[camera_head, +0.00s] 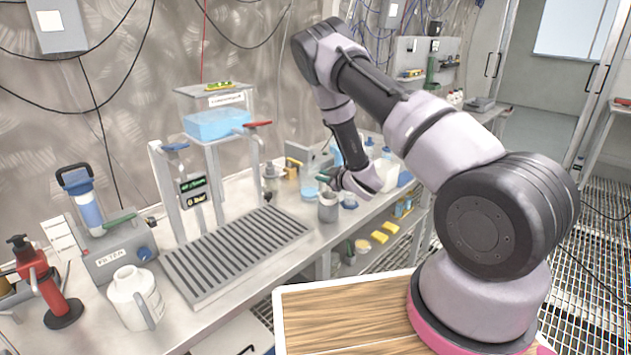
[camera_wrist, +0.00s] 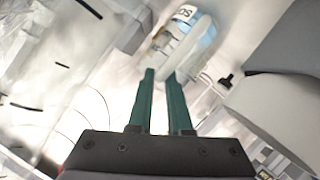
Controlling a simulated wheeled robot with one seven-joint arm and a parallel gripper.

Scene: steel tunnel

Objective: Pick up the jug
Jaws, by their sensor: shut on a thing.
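In the wrist view, the two green fingers of my gripper (camera_wrist: 161,78) are close together, with their tips at a pale whitish-blue jug (camera_wrist: 186,42) that has a dark-lettered label. The gripper is shut on a part of it, but the exact contact is hard to see. In the head view, my gripper (camera_head: 327,178) is at the far right part of the bench, just above a grey cup-like vessel (camera_head: 328,207). I cannot tell whether this vessel is the jug in the wrist view. A separate white jug (camera_head: 135,298) with a handle stands at the near left.
A grooved drain tray (camera_head: 235,255) lies under a stand with a clear blue-water tank (camera_head: 215,112). A red hand pump (camera_head: 45,285) and a grey box with a blue filter (camera_head: 115,250) stand at the left. Small bottles crowd the bench behind my gripper.

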